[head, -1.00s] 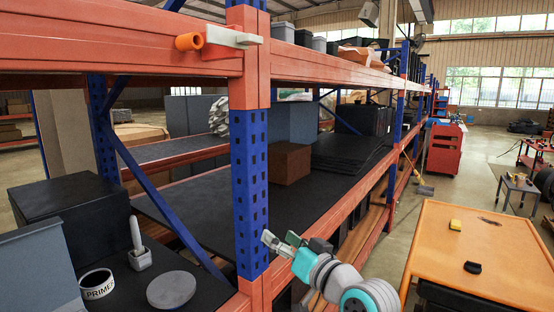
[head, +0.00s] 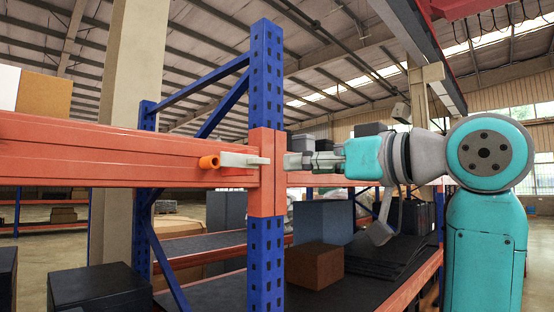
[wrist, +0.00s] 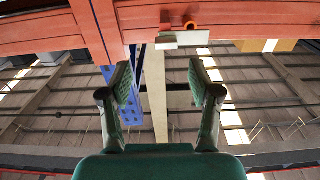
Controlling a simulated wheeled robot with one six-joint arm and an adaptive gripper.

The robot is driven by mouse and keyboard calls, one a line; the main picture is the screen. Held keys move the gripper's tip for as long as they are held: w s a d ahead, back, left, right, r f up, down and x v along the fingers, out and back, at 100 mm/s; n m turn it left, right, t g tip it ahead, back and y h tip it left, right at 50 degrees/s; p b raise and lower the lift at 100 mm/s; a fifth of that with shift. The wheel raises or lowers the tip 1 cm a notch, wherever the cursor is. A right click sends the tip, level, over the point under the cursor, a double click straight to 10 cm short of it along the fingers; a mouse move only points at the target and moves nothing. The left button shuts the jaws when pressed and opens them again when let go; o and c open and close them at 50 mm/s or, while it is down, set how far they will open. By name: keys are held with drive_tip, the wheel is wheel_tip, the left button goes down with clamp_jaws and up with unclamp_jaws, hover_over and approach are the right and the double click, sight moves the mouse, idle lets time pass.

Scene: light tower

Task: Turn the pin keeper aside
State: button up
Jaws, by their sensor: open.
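The pin keeper (head: 243,160) is a pale, flat bar lying level across the orange beam, next to the blue upright. It also shows in the wrist view (wrist: 180,40), at the top of the picture. An orange round pin (head: 209,162) sticks out at the keeper's left end. It also shows in the wrist view (wrist: 191,25). My gripper (head: 288,161) is at about the keeper's height, to its right. In the wrist view my gripper (wrist: 160,75) is open and empty, and the keeper appears beyond its fingertips, apart from them.
The orange beam (head: 110,150) and blue upright (head: 266,90) of the rack stand close to my gripper. Boxes, including a brown one (head: 315,266), sit on the dark shelf below. A brown carton (head: 45,94) stands on top at the left.

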sight(246, 160)
drive_tip(key=r+x, duration=0.1)
drive_tip(key=x, duration=0.8)
drive_tip(key=shift+a+r, duration=0.2)
drive_tip(key=shift+a, duration=0.4)
drive_tip(key=shift+s, duration=0.1)
drive_tip(key=shift+c, duration=0.2)
clamp_jaws()
